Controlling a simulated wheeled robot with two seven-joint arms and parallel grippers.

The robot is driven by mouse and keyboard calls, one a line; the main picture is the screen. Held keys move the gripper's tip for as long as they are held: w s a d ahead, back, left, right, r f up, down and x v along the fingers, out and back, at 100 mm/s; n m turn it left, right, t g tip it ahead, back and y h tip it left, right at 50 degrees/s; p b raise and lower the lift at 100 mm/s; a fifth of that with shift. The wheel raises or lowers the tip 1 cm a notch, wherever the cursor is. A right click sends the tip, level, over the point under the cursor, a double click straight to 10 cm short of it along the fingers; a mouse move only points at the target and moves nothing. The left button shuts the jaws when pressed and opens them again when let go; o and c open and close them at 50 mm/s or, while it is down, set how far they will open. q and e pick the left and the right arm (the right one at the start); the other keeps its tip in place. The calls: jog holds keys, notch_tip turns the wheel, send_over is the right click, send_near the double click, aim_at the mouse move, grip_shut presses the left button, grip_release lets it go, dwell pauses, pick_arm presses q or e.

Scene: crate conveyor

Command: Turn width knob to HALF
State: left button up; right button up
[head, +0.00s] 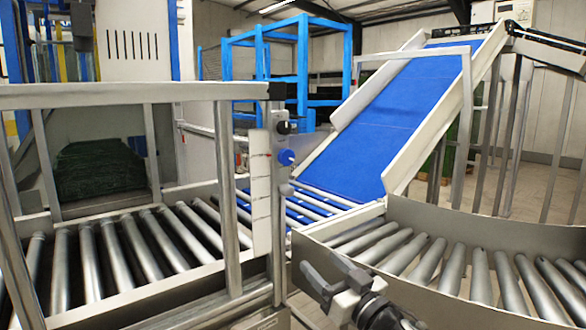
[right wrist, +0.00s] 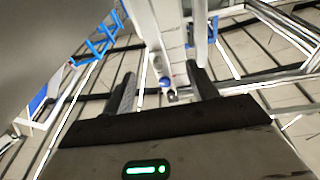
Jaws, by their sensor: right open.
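The blue knob (head: 286,157) sticks out from the upright post at the middle of the head view, beside a white plate (head: 260,195) with red marks. A smaller black knob (head: 284,127) is just above it. My right gripper (head: 324,272) is below and to the right of the knobs, apart from them, open and empty. In the right wrist view the blue knob (right wrist: 165,82) shows in the gap between my open fingers (right wrist: 163,88), some way beyond them. The knob's pointer and the scale's lettering are too small to read. My left gripper is out of view.
A roller conveyor (head: 120,255) with a metal rail frame (head: 130,95) lies at the left. A blue inclined belt (head: 390,120) rises behind. A curved roller conveyor (head: 460,268) with a metal side wall lies close to my right gripper.

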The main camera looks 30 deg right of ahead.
jog(key=d+r+t, duration=0.2)
jog(key=d+r, duration=0.1)
jog(key=r, duration=0.8)
jog(key=p, duration=0.5)
send_near(288, 159)
jog(key=shift+y, duration=0.4)
jog(key=x, duration=0.7)
jog(key=shift+w+d+r, duration=0.1)
jog(key=shift+w+d, duration=0.1)
jog(key=shift+w, duration=0.1)
jog(key=shift+w+r, duration=0.1)
jog(key=shift+w, duration=0.35)
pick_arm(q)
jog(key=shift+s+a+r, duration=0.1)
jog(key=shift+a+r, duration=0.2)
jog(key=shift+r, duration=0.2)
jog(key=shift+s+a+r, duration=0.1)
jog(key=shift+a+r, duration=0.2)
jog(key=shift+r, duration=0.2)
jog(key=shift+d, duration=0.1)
pick_arm(e)
jog(key=c, duration=1)
